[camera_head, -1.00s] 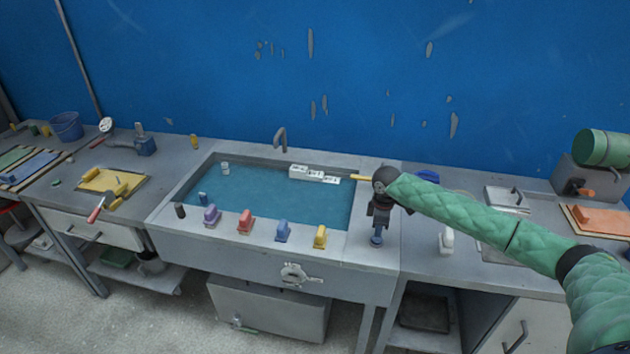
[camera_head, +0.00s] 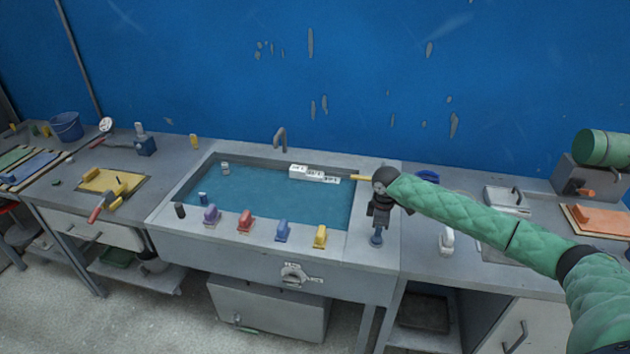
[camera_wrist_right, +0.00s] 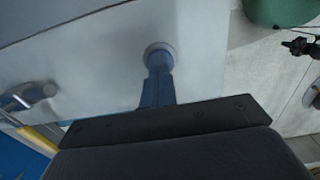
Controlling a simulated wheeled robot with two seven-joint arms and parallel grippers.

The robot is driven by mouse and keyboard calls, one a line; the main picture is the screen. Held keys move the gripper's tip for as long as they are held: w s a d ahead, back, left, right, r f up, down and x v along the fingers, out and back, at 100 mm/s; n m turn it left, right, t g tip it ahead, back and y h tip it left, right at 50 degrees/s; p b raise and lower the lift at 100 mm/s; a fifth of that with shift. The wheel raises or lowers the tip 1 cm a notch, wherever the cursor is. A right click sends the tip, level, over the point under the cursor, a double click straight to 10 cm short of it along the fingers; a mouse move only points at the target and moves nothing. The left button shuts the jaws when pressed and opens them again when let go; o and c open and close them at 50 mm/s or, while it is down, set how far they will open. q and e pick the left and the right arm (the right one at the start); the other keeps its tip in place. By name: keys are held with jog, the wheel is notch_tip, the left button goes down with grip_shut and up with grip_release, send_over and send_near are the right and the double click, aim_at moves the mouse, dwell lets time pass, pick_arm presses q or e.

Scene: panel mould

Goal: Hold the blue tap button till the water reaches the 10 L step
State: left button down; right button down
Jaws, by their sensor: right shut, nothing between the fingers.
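My right gripper (camera_head: 377,230) is shut and empty, pointing down at the right front rim of the sink (camera_head: 366,215). Its tips are at the small blue tap button (camera_head: 376,241) and seem to touch it. In the right wrist view, a round collar (camera_wrist_right: 158,54) shows at the end of the dark blue fingers; the contact itself is hidden. Blue-green water (camera_head: 270,195) fills much of the basin. White labelled steps (camera_head: 314,174) stand at the back right of the water; their labels are too small to read. The tap spout (camera_head: 281,139) is behind the basin. My left gripper is out of view.
Purple (camera_head: 211,215), red (camera_head: 245,220), blue (camera_head: 283,231) and yellow (camera_head: 320,236) pieces line the front rim. A white piece (camera_head: 446,240) stands right of my gripper. A yellow board (camera_head: 110,183) lies on the left counter.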

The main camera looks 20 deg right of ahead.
jog(key=shift+f, duration=1)
dwell(0.7)
dwell(0.6)
